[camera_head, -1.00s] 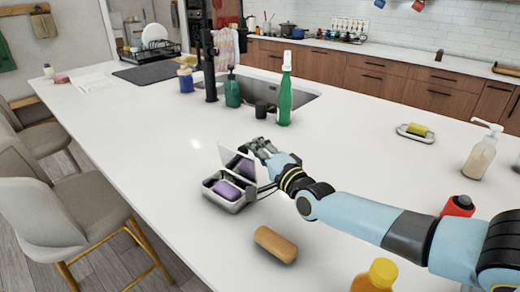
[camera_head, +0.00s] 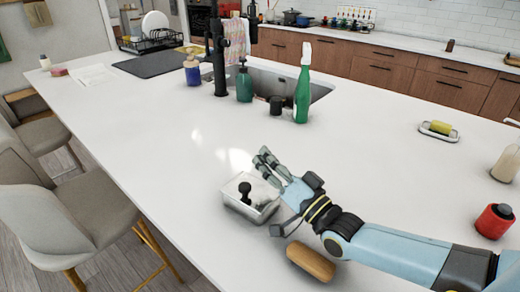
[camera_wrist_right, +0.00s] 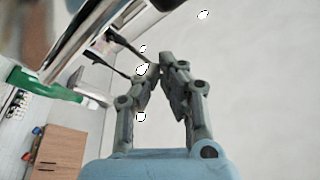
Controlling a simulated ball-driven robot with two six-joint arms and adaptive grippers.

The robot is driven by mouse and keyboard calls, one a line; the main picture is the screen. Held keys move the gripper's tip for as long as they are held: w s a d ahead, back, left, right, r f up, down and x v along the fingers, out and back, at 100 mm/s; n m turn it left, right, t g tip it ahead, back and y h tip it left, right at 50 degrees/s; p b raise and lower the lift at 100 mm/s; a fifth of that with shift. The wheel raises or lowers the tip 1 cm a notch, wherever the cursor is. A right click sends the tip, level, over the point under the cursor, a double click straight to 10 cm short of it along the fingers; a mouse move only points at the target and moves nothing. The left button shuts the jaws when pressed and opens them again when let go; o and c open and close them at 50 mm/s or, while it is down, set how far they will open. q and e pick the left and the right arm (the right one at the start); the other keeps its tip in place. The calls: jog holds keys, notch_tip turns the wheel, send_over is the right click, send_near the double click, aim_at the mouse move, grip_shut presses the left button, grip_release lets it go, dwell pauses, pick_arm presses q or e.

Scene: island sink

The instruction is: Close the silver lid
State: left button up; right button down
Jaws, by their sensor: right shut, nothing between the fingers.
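The silver box (camera_head: 249,211) stands on the white counter, with its silver lid (camera_head: 262,190) lying down over the top. A black knob (camera_head: 245,188) stands up from the lid. The purple thing inside is hidden. I cannot tell whether a thin gap is left at the rim. My right gripper (camera_head: 265,158) is shut and empty, at the back right edge of the lid; I cannot tell whether it touches. In the right wrist view its fingertips (camera_wrist_right: 158,72) meet, beside a blurred shiny metal edge (camera_wrist_right: 95,35). My left gripper is not in view.
A brown oblong block (camera_head: 310,261) lies close to the right of the box, beside my right arm. A green spray bottle (camera_head: 302,92) stands behind, by the sink (camera_head: 262,84). The counter left of the box is clear.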

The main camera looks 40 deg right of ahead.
aim_at(265, 188)
jog(key=shift+s+a, duration=0.1)
jog(key=shift+a, duration=0.05)
jog(key=shift+n, duration=0.3)
notch_tip(265, 188, up, 10)
dwell(0.6)
jog(key=shift+a, duration=0.1)
